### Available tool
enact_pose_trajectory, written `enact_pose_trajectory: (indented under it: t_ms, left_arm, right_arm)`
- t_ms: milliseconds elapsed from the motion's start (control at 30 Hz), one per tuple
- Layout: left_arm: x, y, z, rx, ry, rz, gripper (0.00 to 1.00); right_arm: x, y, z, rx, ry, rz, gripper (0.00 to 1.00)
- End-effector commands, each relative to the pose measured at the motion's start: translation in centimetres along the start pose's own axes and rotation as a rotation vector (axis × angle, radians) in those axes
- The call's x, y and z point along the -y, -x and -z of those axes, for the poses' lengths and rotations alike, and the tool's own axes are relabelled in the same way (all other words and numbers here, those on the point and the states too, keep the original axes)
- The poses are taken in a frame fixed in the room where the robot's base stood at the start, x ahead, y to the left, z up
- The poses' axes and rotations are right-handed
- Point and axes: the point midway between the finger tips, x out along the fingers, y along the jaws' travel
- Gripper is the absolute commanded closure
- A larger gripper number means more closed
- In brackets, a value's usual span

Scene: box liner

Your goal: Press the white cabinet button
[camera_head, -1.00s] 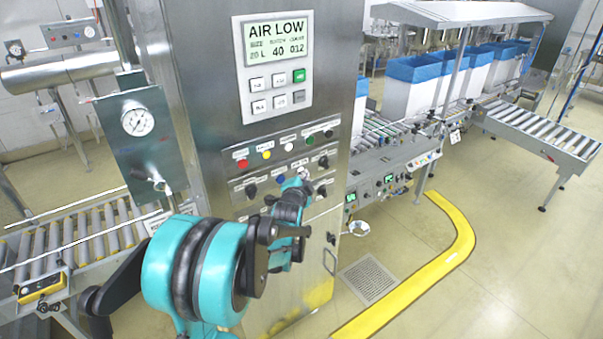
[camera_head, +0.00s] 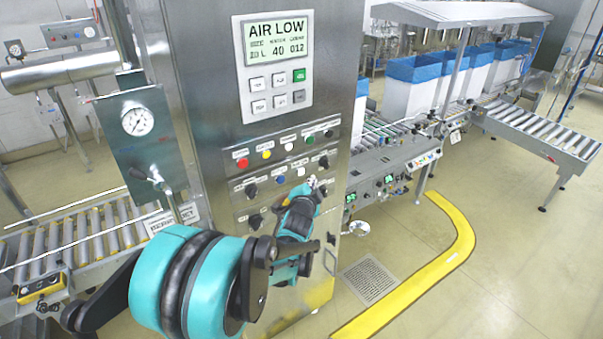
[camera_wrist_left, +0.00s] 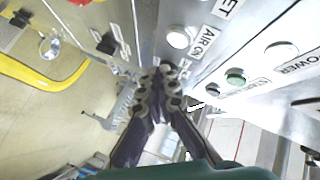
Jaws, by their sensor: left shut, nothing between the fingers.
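The cabinet front carries a white button (camera_head: 289,147) in the upper control row, between yellow and green ones. A second white round button (camera_head: 300,171) sits in the row below, beside a blue one. My left gripper (camera_head: 314,182) is shut and empty, in front of the panel just below and right of that lower white button. In the left wrist view, the shut fingertips (camera_wrist_left: 165,70) point toward the panel, below a white button (camera_wrist_left: 179,38) with a gap seen between them. I cannot tell whether the fingers touch the panel. My right gripper is not in view.
Red (camera_head: 243,163) and yellow (camera_head: 267,154) buttons and black knobs (camera_head: 251,190) crowd the panel. A display with keypad (camera_head: 276,65) is above. A roller conveyor (camera_head: 70,245) stands left; a yellow floor rail (camera_head: 440,265) curves at right.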

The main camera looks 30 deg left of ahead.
Motion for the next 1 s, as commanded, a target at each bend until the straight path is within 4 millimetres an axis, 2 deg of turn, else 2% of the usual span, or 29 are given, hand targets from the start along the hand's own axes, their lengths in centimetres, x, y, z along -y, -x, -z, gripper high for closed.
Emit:
enact_pose_trajectory:
  t_ms: [300, 1000]
  left_arm:
    - [-1.3, 1.8, 1.3, 0.0, 0.0, -0.001, 1.0]
    - [-1.3, 1.8, 1.3, 0.0, 0.0, 0.0, 1.0]
  right_arm:
    - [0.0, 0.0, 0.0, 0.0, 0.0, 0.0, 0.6]
    - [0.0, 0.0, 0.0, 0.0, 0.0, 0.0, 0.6]
